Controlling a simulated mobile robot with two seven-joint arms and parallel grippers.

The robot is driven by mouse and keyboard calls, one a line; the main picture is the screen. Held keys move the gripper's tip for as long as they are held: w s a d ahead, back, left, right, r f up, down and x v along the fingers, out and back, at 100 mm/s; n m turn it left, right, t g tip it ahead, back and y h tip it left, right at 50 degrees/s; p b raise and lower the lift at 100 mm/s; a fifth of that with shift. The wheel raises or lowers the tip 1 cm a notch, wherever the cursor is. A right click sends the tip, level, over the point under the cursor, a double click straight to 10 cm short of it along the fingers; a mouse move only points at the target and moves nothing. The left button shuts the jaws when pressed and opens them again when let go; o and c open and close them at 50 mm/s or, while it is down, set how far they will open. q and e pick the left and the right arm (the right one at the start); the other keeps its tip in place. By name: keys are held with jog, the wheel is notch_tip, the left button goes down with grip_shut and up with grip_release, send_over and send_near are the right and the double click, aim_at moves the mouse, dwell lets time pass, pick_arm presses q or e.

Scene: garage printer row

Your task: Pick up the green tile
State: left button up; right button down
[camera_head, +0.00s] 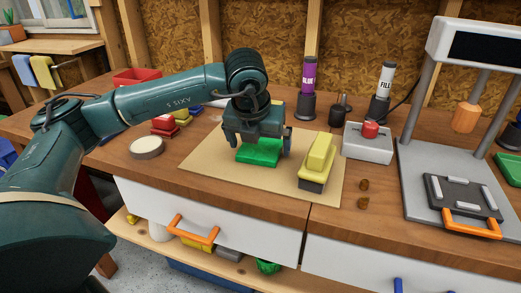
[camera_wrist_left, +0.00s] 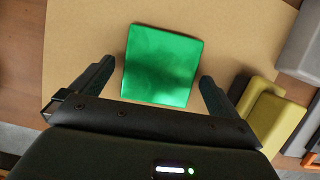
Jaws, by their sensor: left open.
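The green tile (camera_head: 260,151) lies on a tan mat (camera_head: 216,163) on the wooden bench. It also shows in the left wrist view as a flat green square (camera_wrist_left: 161,66), slightly turned. My left gripper (camera_head: 257,146) is above the tile, pointing down, with its fingers apart. In the left wrist view the fingers of my left gripper (camera_wrist_left: 155,85) stand on either side of the tile's near part, with nothing held between them. The tile's back edge is partly hidden by the gripper in the head view. My right gripper is not in view.
A yellow block with a dark base (camera_head: 318,162) stands on the mat right of the gripper. A printer (camera_head: 450,190) stands right; red pieces (camera_head: 166,124) lie left.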

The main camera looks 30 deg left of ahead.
pick_arm(q)
jog(key=shift+w+f, duration=0.1)
jog(key=shift+f, duration=0.2)
jog(key=shift+c, duration=0.3)
jog(key=c, duration=0.9)
